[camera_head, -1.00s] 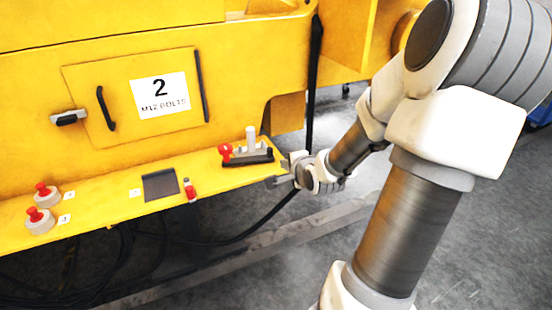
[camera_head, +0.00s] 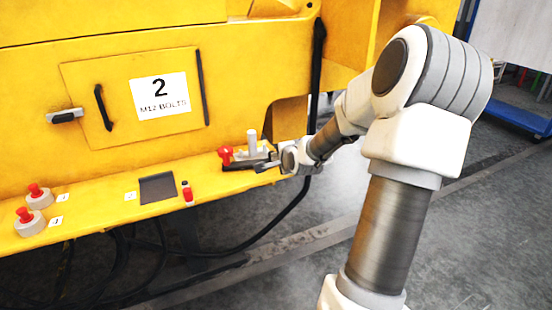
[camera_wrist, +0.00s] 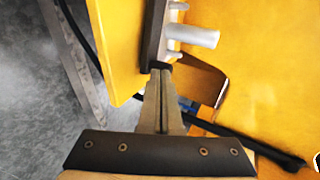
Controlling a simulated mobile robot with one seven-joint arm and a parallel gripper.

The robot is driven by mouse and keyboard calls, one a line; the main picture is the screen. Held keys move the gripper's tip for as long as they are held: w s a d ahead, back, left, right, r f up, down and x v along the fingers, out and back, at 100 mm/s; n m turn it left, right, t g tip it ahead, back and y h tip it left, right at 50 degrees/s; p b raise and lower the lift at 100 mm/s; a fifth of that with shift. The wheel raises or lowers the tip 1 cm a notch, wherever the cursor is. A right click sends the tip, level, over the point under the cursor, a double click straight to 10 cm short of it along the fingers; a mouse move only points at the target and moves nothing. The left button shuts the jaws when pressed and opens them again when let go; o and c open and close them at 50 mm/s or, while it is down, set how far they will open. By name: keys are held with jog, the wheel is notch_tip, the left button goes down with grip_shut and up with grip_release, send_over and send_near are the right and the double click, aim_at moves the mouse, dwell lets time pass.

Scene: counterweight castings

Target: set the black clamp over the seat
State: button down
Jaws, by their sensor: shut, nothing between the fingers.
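A dark bar (camera_head: 240,166), which looks like the black clamp, lies along the right end of the yellow ledge. A light grey upright post (camera_head: 252,141) and a red knob (camera_head: 225,154) stand by it; I cannot tell the seat apart from these parts. In the wrist view the dark bar (camera_wrist: 152,35) and the grey post (camera_wrist: 193,36) show at the top. My gripper (camera_head: 267,166) is at the right end of the bar. In the wrist view my gripper's fingers (camera_wrist: 161,78) are together and empty, their tips close to the bar's black end; contact is unclear.
The yellow ledge (camera_head: 100,209) also holds a dark pad (camera_head: 157,188), a small red-and-black item (camera_head: 187,192) and two red-topped grey knobs (camera_head: 34,215). A cabinet door labelled 2 (camera_head: 160,95) rises behind. A black cable (camera_head: 316,80) hangs near my wrist. Open floor lies right.

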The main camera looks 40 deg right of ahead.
jog(key=shift+w+d+r+p, duration=0.25)
jog(key=shift+w+d+p, duration=0.3)
jog(key=shift+p, duration=0.45)
jog(key=shift+w+d+f+p, duration=0.1)
jog(key=shift+w+d+p, duration=0.25)
jog(key=shift+w, duration=0.2)
jog(key=shift+w+d+f+p, duration=0.1)
jog(key=shift+w+d+p, duration=0.25)
jog(key=shift+w, duration=0.2)
jog(key=shift+s, duration=0.2)
